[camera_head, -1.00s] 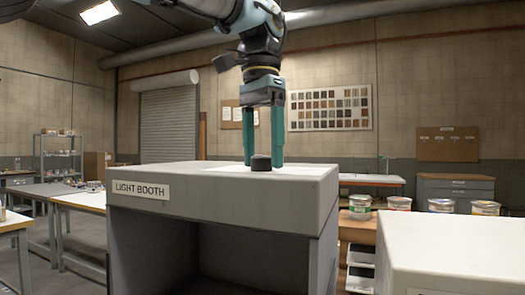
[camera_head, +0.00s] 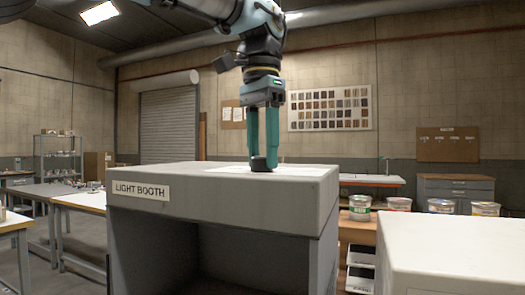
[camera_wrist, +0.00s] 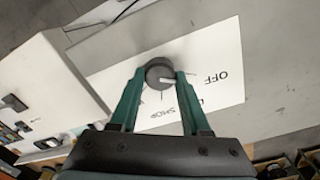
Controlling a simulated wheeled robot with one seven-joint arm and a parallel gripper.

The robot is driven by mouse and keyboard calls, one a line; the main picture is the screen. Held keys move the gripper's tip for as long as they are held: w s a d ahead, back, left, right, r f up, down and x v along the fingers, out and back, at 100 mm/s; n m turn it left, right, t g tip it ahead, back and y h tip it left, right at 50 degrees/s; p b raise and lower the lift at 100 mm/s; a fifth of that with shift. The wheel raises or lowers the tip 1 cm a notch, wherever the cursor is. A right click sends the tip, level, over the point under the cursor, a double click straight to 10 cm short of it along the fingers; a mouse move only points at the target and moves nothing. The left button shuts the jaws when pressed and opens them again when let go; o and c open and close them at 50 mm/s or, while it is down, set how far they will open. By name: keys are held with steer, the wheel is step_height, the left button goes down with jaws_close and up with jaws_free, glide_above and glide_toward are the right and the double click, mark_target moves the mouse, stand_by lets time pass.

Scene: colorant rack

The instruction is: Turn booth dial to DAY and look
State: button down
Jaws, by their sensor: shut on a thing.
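The light booth (camera_head: 225,200) is a grey box with an open front and a "LIGHT BOOTH" label. Its black dial (camera_head: 260,165) stands on a white plate on the top. My gripper (camera_head: 264,160) points straight down with its teal fingers shut on the dial. In the wrist view my gripper (camera_wrist: 160,78) has a fingertip on each side of the round dial (camera_wrist: 158,71). The dial's white mark points right, near the word OFF on the plate (camera_wrist: 215,90). The word SHOP is partly readable below. Other lettering is hidden behind my gripper.
A pale box (camera_head: 455,235) stands close at the front right. Several paint tubs (camera_head: 440,206) sit on a shelf behind it. White-topped tables (camera_head: 80,202) stand at the left. The booth's top around the plate is clear.

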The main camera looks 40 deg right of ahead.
steer(key=m+p, duration=0.2)
steer(key=m, duration=0.1)
steer(key=shift+r+m, duration=0.15)
steer(key=shift+m, duration=0.15)
steer(key=shift+s+m+p, duration=0.1)
steer(key=shift+m+p, duration=0.65)
steer(key=shift+m, duration=1.25)
steer(key=shift+c, duration=1.8)
jaws_free()
step_height(320, 180, up, 10)
steer(key=shift+r+p, duration=0.25)
steer(key=shift+p, duration=0.05)
steer(key=shift+d, duration=0.1)
